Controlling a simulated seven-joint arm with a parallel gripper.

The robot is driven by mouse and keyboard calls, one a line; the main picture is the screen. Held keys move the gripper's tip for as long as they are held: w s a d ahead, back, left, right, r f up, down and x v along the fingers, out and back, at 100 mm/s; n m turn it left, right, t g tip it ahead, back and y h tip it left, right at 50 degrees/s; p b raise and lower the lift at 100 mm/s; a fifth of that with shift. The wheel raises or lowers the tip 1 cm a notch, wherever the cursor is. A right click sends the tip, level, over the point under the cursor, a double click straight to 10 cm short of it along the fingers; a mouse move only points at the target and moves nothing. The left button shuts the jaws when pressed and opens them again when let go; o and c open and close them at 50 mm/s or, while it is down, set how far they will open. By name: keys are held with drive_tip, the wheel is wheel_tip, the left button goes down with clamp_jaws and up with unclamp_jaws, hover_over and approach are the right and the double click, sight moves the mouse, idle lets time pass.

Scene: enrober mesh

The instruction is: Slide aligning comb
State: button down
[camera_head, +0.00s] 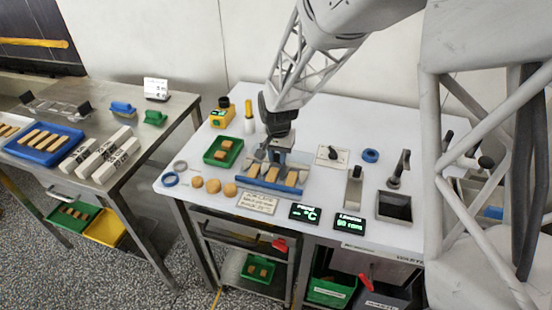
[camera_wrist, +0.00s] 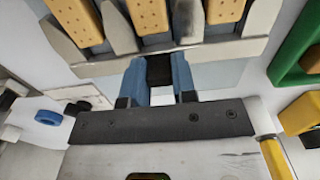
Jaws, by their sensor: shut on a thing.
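The aligning comb is a grey metal bar with pointed teeth, seen in the wrist view (camera_wrist: 105,66). Several tan bars (camera_wrist: 150,14) lie in the gaps between its teeth. My gripper (camera_wrist: 160,72) has its blue fingers shut on the comb's dark handle block (camera_wrist: 159,66). In the head view, my gripper (camera_head: 279,153) is low at the rear of the enrober mesh, which has a blue front edge (camera_head: 266,187). Tan bars (camera_head: 271,174) lie there in a row. My gripper and wrist partly hide the comb in the head view.
A green tray (camera_head: 211,157) with brown pieces stands left of the mesh. Round tan pieces (camera_head: 213,186) lie at front left. A dial plate (camera_head: 332,155), a blue ring (camera_head: 371,155) and a dark square well (camera_head: 393,206) are to the right. Dark displays (camera_head: 304,214) stand in front.

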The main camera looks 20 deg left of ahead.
drive_tip(key=w, duration=0.6)
drive_tip(key=shift+w, duration=0.15)
drive_tip(key=shift+r, duration=0.1)
drive_tip(key=c, duration=0.9)
unclamp_jaws()
drive_tip(key=shift+r, duration=3.85)
